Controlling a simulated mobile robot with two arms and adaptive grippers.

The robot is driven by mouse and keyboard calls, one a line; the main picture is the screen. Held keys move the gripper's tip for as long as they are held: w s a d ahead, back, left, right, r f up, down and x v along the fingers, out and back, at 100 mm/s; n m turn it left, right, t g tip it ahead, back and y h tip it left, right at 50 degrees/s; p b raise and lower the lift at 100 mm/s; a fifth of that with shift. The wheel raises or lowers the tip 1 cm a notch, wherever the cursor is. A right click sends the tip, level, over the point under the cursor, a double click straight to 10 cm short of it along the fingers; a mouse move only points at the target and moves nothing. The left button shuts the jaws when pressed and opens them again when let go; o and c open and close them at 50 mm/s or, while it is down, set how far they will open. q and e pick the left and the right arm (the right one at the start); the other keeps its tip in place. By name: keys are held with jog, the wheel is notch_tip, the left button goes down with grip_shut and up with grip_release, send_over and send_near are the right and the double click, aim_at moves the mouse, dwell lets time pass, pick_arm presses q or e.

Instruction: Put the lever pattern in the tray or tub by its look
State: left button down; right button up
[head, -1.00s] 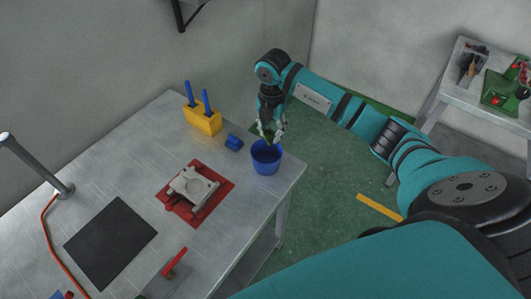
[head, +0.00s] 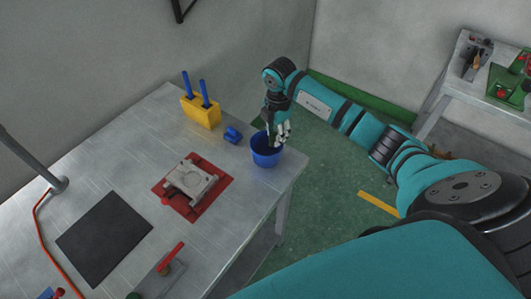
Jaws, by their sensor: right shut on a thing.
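My right gripper (head: 279,142) points down at the blue tub (head: 265,158) near the table's far right corner. Its fingertips are at the tub's mouth, over the right part of the rim. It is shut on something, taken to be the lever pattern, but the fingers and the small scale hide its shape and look. I cannot tell whether the piece touches the tub. A pale metal mould (head: 190,180) lies on a red mat (head: 200,210) to the left of the tub. My left gripper is not in view.
A small blue object (head: 232,135) lies beside the tub. A yellow block (head: 201,112) with two blue-handled tools stands behind it. A black mat (head: 104,238), a red-handled item (head: 170,258) and a lamp post (head: 40,168) are nearer. A side cart (head: 450,75) stands at right.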

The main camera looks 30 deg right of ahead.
jog(key=o, duration=1)
jog(key=shift+o, duration=0.2)
notch_tip(320, 180, up, 12)
jog(key=shift+s+f, duration=0.1)
